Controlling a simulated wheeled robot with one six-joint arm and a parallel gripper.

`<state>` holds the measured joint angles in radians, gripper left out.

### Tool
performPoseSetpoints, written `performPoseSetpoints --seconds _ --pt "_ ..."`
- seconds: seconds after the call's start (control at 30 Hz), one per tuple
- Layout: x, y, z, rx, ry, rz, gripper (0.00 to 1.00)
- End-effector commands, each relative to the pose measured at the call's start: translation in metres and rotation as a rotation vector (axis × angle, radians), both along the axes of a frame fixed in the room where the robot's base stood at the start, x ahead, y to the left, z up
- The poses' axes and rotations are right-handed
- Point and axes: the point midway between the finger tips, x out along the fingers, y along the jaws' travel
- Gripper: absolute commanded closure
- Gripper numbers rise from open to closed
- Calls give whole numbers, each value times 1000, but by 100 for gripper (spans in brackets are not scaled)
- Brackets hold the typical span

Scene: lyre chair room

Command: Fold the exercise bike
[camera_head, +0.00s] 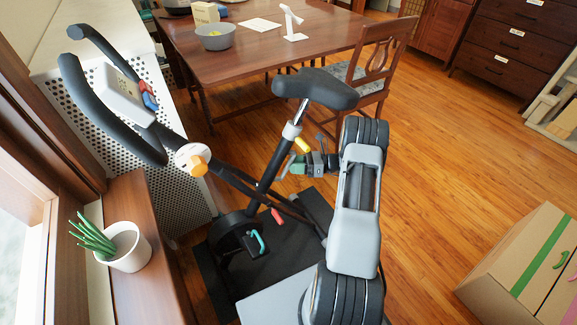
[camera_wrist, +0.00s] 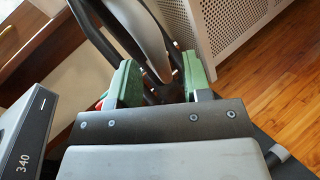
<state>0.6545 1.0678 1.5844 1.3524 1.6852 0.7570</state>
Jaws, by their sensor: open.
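The exercise bike stands unfolded on a dark mat (camera_head: 212,268) in the head view. Its black seat (camera_head: 315,88) is at the top of the seat post, and its handlebars (camera_head: 85,100) and console (camera_head: 118,92) are at upper left. An orange knob (camera_head: 199,166) sits on a white hub below the handlebars. A yellow knob (camera_head: 303,145) is by the seat post. My gripper (camera_head: 292,165), with green finger pads, is just right of the post, below the seat. In the wrist view, my gripper (camera_wrist: 164,82) is open; dark and grey bike parts show beyond its pads. I cannot tell whether they touch.
A wooden table (camera_head: 265,60) with a grey bowl (camera_head: 215,37) and a chair (camera_head: 375,75) stand behind the bike. A perforated radiator cover (camera_head: 165,205) and a sill with a potted plant (camera_head: 125,247) are at left. A cardboard box (camera_head: 525,265) is at right. Floor between is clear.

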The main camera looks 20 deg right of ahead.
Motion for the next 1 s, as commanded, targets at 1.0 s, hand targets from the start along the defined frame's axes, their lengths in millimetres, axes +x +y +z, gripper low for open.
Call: performPoseSetpoints --seconds 1.0 --pt "10 22 0 0 -1 -3 91"
